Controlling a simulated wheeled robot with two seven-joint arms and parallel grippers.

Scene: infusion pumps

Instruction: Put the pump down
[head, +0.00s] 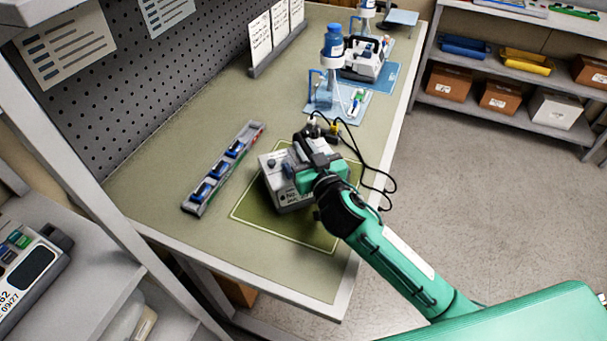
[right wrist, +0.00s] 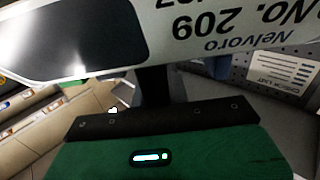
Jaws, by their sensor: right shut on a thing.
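The pump (head: 288,189) is a light grey box with a dark handle, over the olive-green mat (head: 263,217) on the bench. My right gripper (head: 308,156) is shut on the pump's handle from above. I cannot tell whether the pump's underside touches the mat. In the right wrist view the pump's face (right wrist: 215,28) fills the top, with a dark screen and the upside-down label "Nelvoro No. 209". My arm and gripper hide the pump's right side in the head view. My left gripper is not in view.
A grey tray of blue-topped items (head: 223,168) lies left of the mat. Black and yellow cables (head: 375,170) loop behind the pump. Beyond stand a blue-capped bottle (head: 332,45) and another pump (head: 364,60) on a blue mat. Another device (head: 30,265) sits on the left shelf.

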